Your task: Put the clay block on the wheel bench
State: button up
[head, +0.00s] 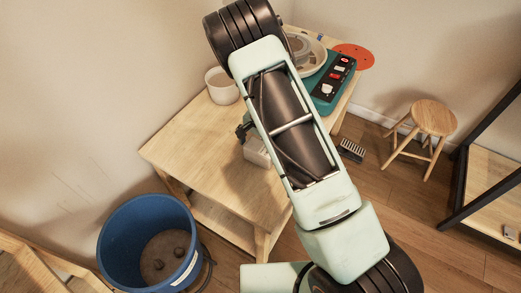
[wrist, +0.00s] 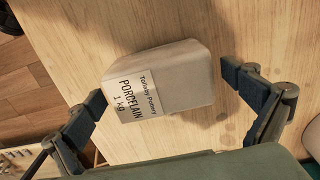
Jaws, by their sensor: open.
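The clay block (wrist: 160,80) is a pale grey packet with a white label reading "PORCELAIN 1 kg". In the wrist view it appears to lie on the bare wood of the wheel bench (wrist: 60,30). My gripper (wrist: 164,88) is open, with one finger on each side of the block. The right finger is clearly apart from it; the left finger is close to its labelled end. In the head view the block (head: 256,152) is mostly hidden behind my arm, over the middle of the wheel bench (head: 180,155).
A pottery wheel (head: 308,48) with a teal control box (head: 330,88) stands at the bench's far end, near a white pot (head: 221,86) and an orange disc (head: 353,56). A blue bucket (head: 128,225) and a stool (head: 433,116) stand on the floor. The bench's near left is clear.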

notch_tip(320, 180, up, 12)
jog(key=shift+b, duration=0.4)
dwell(0.4)
